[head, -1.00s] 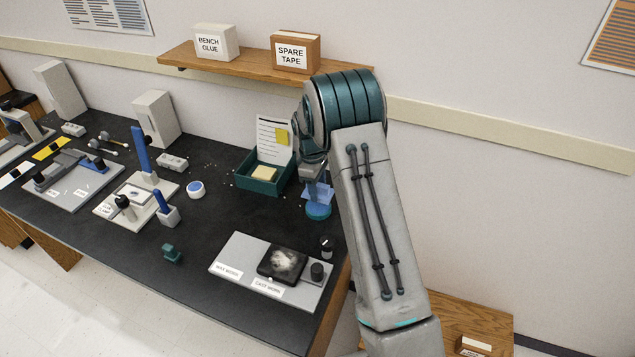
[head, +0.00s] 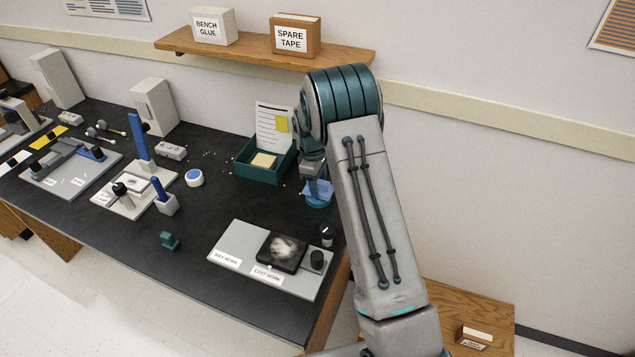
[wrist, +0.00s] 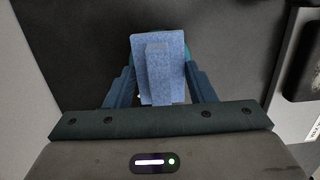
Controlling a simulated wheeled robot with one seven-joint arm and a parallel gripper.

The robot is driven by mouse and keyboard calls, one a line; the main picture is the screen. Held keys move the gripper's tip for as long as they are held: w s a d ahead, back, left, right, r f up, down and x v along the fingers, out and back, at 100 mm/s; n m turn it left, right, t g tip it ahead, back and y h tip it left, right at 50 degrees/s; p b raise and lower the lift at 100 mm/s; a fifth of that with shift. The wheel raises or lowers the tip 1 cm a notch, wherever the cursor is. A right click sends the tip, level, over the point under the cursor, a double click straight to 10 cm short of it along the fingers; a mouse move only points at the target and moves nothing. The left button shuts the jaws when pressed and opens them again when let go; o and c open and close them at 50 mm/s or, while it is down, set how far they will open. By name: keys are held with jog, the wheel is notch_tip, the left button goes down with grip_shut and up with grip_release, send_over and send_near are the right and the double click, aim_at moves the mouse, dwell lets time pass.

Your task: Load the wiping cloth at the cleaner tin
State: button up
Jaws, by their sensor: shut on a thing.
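The wiping cloth (head: 319,189) is a light blue folded piece with a raised ridge. My gripper (wrist: 161,88) is shut on the ridge, with a dark blue finger on each side. The cloth (wrist: 174,42) shows between and beyond the fingers in the wrist view. The cleaner tin (head: 317,204) is round and teal-blue, at the right part of the bench. The cloth is right over its top and hides most of it. I cannot tell whether they touch. In the wrist view only a teal edge shows behind the cloth.
A green tray (head: 247,173) with a paper sheet stands left of the tin. A small dark jar (head: 326,236) stands in front of it, and a grey work plate (head: 231,246) with a dark pad lies nearer. The shelf (head: 240,53) hangs above.

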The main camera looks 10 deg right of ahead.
aim_at(320, 182)
jog(key=shift+f+b, duration=0.5)
jog(key=shift+f, duration=0.05)
dwell(1.6)
jog(key=shift+r, duration=0.1)
jog(key=shift+r+p, duration=1.85)
jog(key=shift+r, duration=1.6)
